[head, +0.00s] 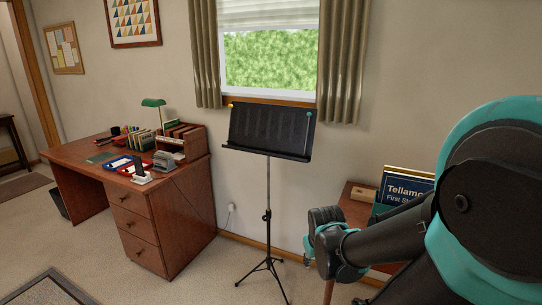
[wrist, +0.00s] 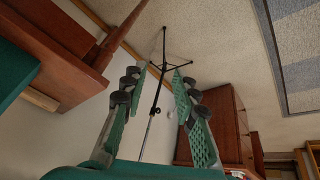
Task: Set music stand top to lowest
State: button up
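The black music stand (head: 268,132) stands upright in front of the window wall. Its tilted desk sits on a thin pole that runs down past a dark clamp (head: 267,215) to a tripod base (head: 263,268). In the wrist view the stand's pole (wrist: 159,80) and tripod legs show beyond my fingers, with the pole running between them in the picture. My gripper (wrist: 160,72) is open, its two green fingers apart with nothing seen held. The pole appears farther off than the fingertips. The stand's desk is out of the wrist view.
A wooden desk (head: 170,215) with stationery and a green lamp (head: 153,103) stands left of the stand. A wooden piece of furniture (head: 352,210) with a dark blue book (head: 408,184) is at right, partly behind my arm. Carpet around the tripod is clear.

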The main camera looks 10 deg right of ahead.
jog(key=w+d+r+n+t+h, duration=0.1)
jog(key=w+r+n+t+h, duration=0.25)
jog(key=w+n, duration=0.75)
jog(key=w+d+r+n+t+h, duration=0.2)
jog(key=w+r+n+t, duration=0.15)
jog(key=w, duration=1.35)
jog(key=n+t+y, duration=0.4)
jog(key=n+t, duration=0.2)
jog(key=n, duration=1.2)
send_near(268, 166)
jog(key=shift+h, duration=0.25)
jog(key=w, duration=0.3)
jog(key=w+d, duration=0.1)
jog(key=w, duration=0.6)
jog(key=shift+w+d+r, duration=0.1)
jog(key=shift+w+d, duration=0.2)
grip_shut()
